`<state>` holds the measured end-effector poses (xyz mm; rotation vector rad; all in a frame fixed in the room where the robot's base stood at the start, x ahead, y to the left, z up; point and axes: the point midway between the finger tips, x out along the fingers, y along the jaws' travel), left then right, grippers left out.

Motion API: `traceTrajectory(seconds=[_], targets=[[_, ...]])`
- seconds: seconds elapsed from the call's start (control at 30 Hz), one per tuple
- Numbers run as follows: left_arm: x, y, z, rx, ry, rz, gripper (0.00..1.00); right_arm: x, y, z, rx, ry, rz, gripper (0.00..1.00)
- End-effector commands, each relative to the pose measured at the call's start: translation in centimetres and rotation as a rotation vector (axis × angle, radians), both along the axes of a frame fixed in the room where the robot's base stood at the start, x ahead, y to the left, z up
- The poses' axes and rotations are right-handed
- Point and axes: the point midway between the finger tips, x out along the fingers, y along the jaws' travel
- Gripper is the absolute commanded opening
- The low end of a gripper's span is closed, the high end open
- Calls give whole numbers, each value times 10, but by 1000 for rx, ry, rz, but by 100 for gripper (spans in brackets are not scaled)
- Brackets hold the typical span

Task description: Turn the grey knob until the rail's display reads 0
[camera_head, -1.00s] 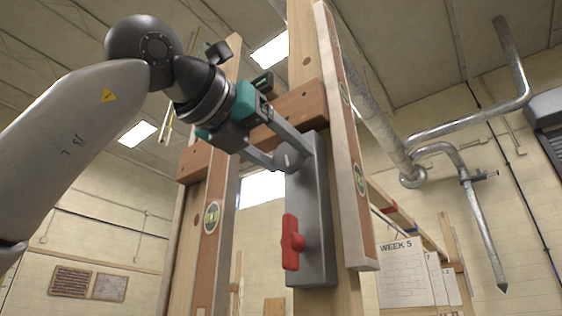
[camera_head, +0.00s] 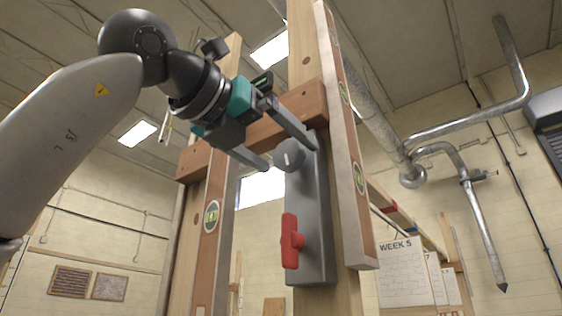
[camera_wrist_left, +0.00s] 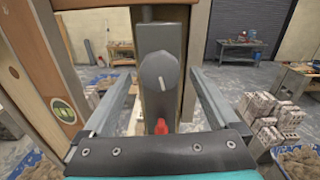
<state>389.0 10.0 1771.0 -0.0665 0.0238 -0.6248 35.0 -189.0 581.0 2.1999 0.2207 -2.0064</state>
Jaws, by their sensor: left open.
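The grey knob (camera_head: 290,158) sits near the top of a dark grey plate on a wooden post. In the left wrist view the round knob (camera_wrist_left: 159,71) shows face-on, with a white mark running roughly up and down, slightly tilted. A red handle (camera_head: 291,241) sits lower on the same plate, and its top (camera_wrist_left: 161,126) shows in the left wrist view. My left gripper (camera_head: 290,155) is open, its fingers apart on either side of the knob and not touching it. The right gripper is out of view. I cannot make out a display reading.
Two long wooden levels with green vials (camera_head: 211,218) (camera_head: 358,178) flank the plate closely. A wooden crosspiece (camera_head: 294,112) runs behind it. Metal pipes (camera_head: 490,235) and a WEEK 5 sheet (camera_head: 404,275) are on the right. Brick stacks (camera_wrist_left: 270,115) stand on the floor.

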Motion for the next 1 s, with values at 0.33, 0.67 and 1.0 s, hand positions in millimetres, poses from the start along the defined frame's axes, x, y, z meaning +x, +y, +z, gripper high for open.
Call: traceTrajectory(seconds=[0.33,0.67,1.0], targets=[[-62,45,-1,-2,-6,2,94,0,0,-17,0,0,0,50],[-110,79,0,0,-2,0,94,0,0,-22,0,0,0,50],[-119,85,0,1,-1,0,94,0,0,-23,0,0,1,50]])
